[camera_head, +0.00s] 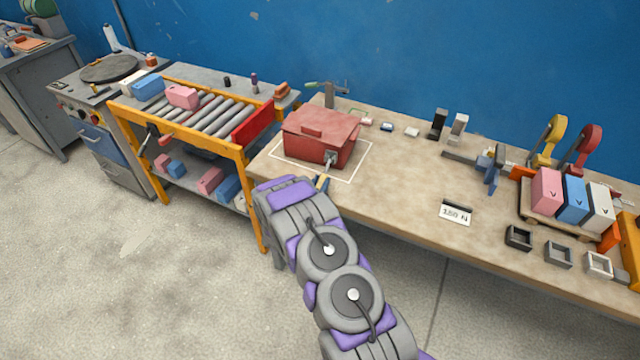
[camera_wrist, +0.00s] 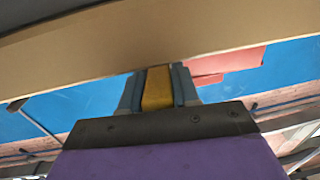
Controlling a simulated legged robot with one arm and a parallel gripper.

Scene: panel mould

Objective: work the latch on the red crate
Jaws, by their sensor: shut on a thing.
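The red crate (camera_head: 318,136) sits lid-down on the bench inside a pale outlined square. Its small grey metal latch (camera_head: 331,156) is on the front face, with a thin lever pointing down and toward the bench edge. My gripper (camera_head: 322,184) is at the bench's front edge, just below and in front of the latch. In the wrist view, its blue-grey fingers (camera_wrist: 158,88) are shut on a yellow-brown piece (camera_wrist: 158,88). I cannot tell whether that piece belongs to the latch. A red surface (camera_wrist: 225,65), probably the crate, shows behind the fingers.
The bench (camera_head: 400,190) has free room right of the crate. A 150 N card (camera_head: 456,212) lies there. Pink, blue and white blocks (camera_head: 572,199) stand on a tray at the right. A yellow-framed roller rack (camera_head: 185,120) adjoins on the left. A green-handled tool stands behind the crate.

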